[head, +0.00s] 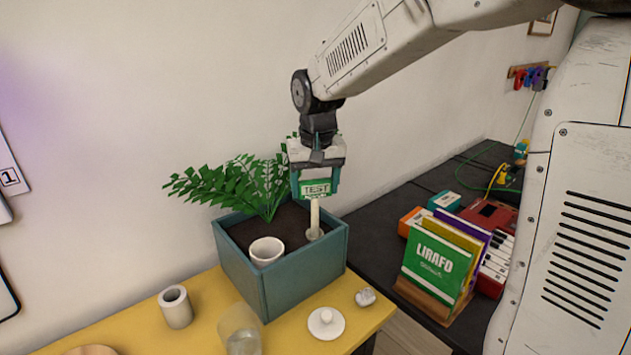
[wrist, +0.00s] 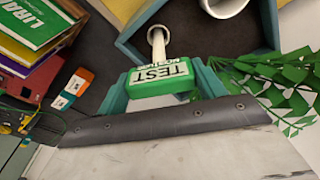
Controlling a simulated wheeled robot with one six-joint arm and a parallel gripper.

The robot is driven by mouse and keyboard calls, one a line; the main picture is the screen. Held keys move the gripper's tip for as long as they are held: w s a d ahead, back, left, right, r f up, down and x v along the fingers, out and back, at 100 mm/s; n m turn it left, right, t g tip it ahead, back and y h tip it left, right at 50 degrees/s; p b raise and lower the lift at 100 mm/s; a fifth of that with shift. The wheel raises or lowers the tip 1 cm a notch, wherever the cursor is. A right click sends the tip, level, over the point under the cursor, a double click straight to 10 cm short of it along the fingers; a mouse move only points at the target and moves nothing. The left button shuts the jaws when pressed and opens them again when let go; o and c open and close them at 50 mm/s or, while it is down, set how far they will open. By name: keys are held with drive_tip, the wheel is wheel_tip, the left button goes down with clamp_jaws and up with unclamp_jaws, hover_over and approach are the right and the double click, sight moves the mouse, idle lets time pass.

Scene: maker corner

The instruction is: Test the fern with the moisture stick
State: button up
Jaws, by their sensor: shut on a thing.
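The moisture stick (head: 316,188) has a green head marked TEST and a pale shaft. It also shows in the wrist view (wrist: 160,77). My gripper (head: 316,182) is shut on its green head and holds it upright over the right part of the teal planter (head: 303,283). The shaft's lower end is at a small pale ring or collar (head: 314,234) in the dark soil. I cannot tell how deep the tip is. The fern (head: 240,185) grows from the planter's back left, beside my gripper. It shows at the right in the wrist view (wrist: 285,85).
A white cup (head: 266,251) sits in the planter's front. On the yellow table (head: 285,339) are a grey cylinder (head: 175,307), a clear glass (head: 240,332), a white lid (head: 326,322) and a small metallic item (head: 365,297). Upright sleeves (head: 436,262) stand on the dark bench at right.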

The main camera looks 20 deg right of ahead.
drive_tip(key=shift+f, duration=0.65)
drive_tip(key=o, duration=1)
drive_tip(key=shift+o, duration=0.2)
drive_tip(key=shift+o, duration=0.7)
drive_tip(key=shift+r, duration=0.1)
drive_tip(key=shift+r, duration=4.45)
drive_tip(key=shift+s+f, duration=0.1)
